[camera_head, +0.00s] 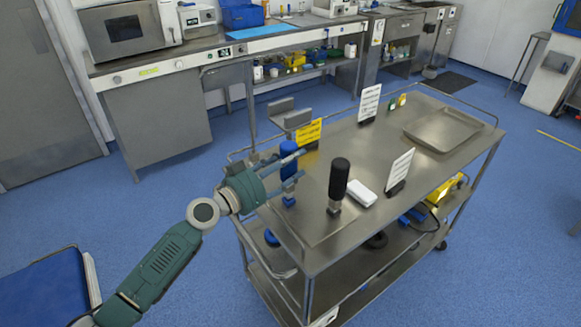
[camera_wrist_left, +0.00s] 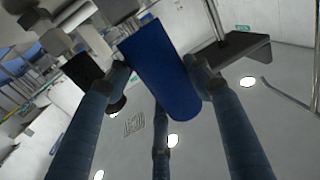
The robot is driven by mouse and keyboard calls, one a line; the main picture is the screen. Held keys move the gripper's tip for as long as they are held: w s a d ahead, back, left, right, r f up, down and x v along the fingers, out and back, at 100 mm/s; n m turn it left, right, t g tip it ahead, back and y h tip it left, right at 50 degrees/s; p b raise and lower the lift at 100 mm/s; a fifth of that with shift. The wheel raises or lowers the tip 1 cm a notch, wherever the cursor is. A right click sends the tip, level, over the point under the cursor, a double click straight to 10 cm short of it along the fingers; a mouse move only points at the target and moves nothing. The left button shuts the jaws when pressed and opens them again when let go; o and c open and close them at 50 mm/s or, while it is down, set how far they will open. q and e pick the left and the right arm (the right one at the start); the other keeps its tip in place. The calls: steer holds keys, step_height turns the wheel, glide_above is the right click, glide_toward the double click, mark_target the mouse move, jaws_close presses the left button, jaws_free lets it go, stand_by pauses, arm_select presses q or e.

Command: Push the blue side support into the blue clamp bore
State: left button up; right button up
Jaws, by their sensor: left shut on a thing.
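The blue side support (camera_head: 289,150) is a padded cylinder standing roughly upright at the table's left end. It also shows, tilted, in the left wrist view (camera_wrist_left: 160,70). My left gripper (camera_head: 284,172) reaches it from the left. Its fingers are shut on the support, on either side of it in the left wrist view (camera_wrist_left: 160,85). A small blue and metal part (camera_head: 289,200) shows directly below; I cannot tell whether it is the blue clamp or the support's lower end. The bore is not visible. My right gripper is not in view.
A black cylinder (camera_head: 339,178) stands upright on the steel table (camera_head: 365,150) just right of the gripper. Grey brackets (camera_head: 291,117) rise behind. The table's centre is clear.

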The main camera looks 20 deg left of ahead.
mark_target(290, 147)
arm_select(q)
step_height(290, 147, up, 10)
steer(key=p, duration=0.3)
steer(key=shift+s+r+p, duration=0.1)
steer(key=shift+r+p, duration=0.05)
steer(key=shift+p, duration=0.15)
step_height(290, 147, up, 8)
